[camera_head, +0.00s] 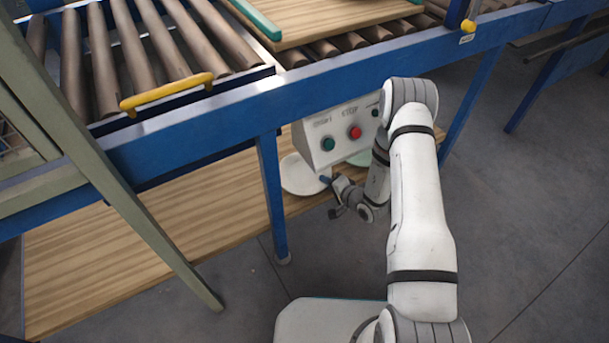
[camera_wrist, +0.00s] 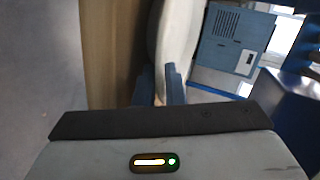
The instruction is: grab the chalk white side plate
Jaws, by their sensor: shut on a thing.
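In the wrist view the plate (camera_wrist: 178,45) stands large at the top centre. My gripper (camera_head: 328,181) is at the plate's right edge in the head view. In the wrist view my gripper's blue fingers (camera_wrist: 160,88) are close together at the plate's rim, shut on it. A pale green plate (camera_head: 362,158) shows partly behind my arm.
The wooden shelf (camera_head: 120,260) is bare to the left. The roller conveyor and blue rail (camera_head: 230,118) pass overhead.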

